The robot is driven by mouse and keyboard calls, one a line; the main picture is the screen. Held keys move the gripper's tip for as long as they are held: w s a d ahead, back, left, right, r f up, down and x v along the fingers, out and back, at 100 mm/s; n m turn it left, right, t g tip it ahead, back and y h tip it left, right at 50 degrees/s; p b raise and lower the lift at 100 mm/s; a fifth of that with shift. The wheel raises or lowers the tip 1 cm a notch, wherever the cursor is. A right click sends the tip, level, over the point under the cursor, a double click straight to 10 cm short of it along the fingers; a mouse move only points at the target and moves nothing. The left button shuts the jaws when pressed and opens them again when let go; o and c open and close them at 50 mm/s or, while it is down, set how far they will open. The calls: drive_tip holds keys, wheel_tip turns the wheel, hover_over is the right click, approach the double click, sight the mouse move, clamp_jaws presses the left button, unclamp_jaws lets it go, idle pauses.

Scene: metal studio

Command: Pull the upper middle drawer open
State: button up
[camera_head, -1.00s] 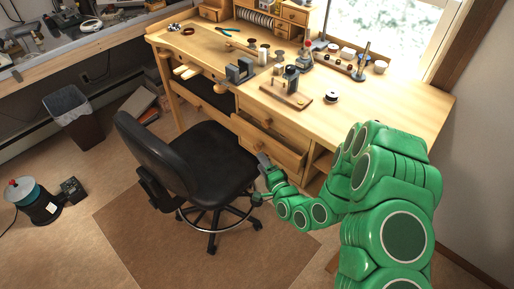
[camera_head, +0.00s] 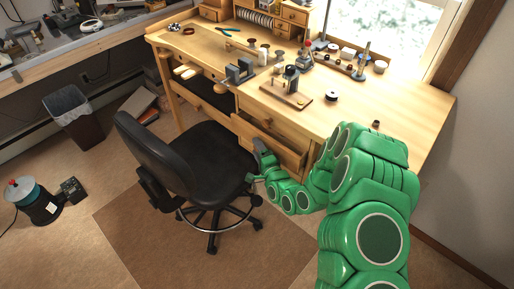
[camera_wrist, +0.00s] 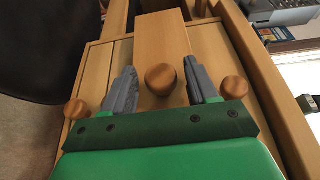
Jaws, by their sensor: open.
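The wooden workbench (camera_head: 400,110) has a bank of drawers under its top, right of the chair. A drawer front (camera_head: 285,152) shows there in the head view, with a dark gap above it. My gripper (camera_head: 256,162) is beside this front, its grey fingers spread. In the wrist view, my gripper (camera_wrist: 160,88) is open, with one finger on each side of a round wooden knob (camera_wrist: 160,79) on a narrow wooden front. The fingers look apart from the knob. Two more knobs, one left (camera_wrist: 77,109) and one right (camera_wrist: 233,87), lie outside the fingers.
A black office chair (camera_head: 205,165) stands close left of my gripper. Tools and small parts, including a wooden board (camera_head: 287,97) with a device on it, lie on the benchtop. A bin (camera_head: 75,115) stands on the floor at left. Floor is clear in front of the chair.

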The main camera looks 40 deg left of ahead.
drive_tip(key=shift+w+a, duration=0.2)
drive_tip(key=shift+a, duration=0.15)
clamp_jaws()
idle(0.3)
